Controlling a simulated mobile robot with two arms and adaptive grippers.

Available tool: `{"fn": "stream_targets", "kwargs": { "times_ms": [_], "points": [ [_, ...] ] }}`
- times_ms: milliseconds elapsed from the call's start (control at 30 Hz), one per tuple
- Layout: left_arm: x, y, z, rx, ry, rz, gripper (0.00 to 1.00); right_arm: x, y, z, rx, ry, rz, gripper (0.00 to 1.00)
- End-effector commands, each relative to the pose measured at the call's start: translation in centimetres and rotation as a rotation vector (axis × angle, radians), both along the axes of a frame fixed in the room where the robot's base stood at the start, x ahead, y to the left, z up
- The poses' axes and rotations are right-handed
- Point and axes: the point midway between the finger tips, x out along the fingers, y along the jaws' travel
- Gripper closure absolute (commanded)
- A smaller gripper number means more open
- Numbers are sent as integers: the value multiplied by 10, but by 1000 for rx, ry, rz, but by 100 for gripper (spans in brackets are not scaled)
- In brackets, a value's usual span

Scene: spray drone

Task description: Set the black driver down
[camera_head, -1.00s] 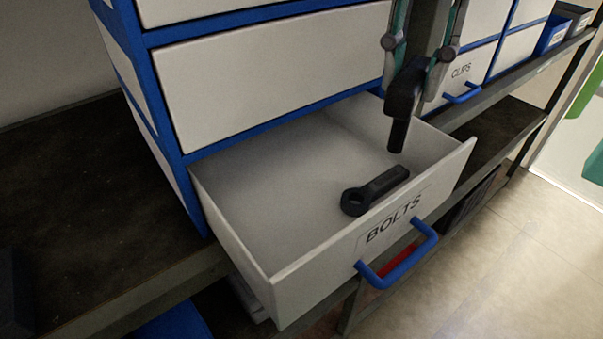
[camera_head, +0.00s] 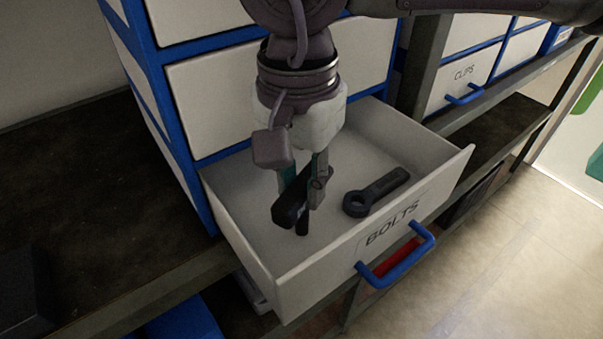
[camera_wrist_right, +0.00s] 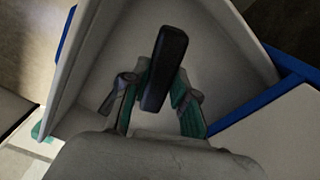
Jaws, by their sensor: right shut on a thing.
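My right gripper (camera_head: 303,188) points down into the open drawer labelled BOLTS (camera_head: 345,255). It is shut on the black driver (camera_head: 287,211), whose thick black body sticks out between the fingers with a thin end pointing down. In the right wrist view the driver (camera_wrist_right: 165,68) lies between the two green-padded fingers (camera_wrist_right: 158,98), with the drawer interior behind it. Whether the driver's lower end touches the drawer floor cannot be told. My left gripper is not in view.
A dark ring-ended wrench (camera_head: 375,193) lies in the drawer to the right of my gripper. The drawer's blue handle (camera_head: 398,262) sticks out in front. A closed drawer labelled CLIPS (camera_head: 464,78) is at right. The drawer floor at left is free.

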Motion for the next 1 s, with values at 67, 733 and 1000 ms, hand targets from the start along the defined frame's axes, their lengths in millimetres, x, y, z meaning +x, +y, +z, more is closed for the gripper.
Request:
{"fn": "stream_targets", "kwargs": {
  "times_ms": [67,733,1000],
  "points": [
    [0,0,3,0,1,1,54,0,0,-5,-1,-1,1,100],
    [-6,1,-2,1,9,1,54,0,0,-10,1,-1,1,49],
    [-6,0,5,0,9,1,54,0,0,-3,0,-1,1,49]
  ]
}}
